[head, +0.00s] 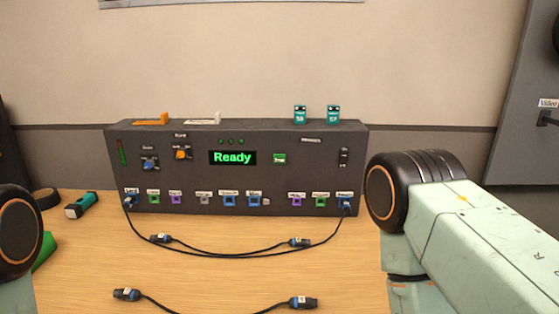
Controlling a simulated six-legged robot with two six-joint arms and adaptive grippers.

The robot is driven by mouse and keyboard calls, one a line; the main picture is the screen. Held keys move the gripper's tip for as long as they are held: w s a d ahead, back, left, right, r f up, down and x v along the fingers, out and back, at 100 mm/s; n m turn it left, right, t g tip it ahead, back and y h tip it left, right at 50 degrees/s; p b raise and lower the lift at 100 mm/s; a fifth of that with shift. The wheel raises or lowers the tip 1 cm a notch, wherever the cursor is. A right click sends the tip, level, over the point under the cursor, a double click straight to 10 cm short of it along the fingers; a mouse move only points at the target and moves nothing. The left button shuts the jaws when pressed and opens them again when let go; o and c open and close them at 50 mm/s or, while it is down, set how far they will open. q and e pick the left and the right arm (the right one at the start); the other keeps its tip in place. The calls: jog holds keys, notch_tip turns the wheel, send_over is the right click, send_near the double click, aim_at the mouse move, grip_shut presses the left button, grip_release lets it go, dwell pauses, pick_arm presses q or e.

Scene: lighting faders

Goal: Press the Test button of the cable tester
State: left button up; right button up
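The cable tester (240,175) is a long dark grey box standing on the wooden table against the wall. Its screen (233,158) shows "Ready" in green letters. A small green button (279,158) with a white label, apparently the Test button, sits just right of the screen, and nothing covers it. A row of coloured sockets runs along the lower front. A dark cable (235,254) hangs in a loop from the far left socket to the far right one. Only links of my arms show at the left and right edges; neither gripper is in view.
A second cable with blue-banded plugs (303,302) lies at the front. A teal torch (80,206) and a black roll (45,198) lie left of the tester. A grey panel (520,110) is at right.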

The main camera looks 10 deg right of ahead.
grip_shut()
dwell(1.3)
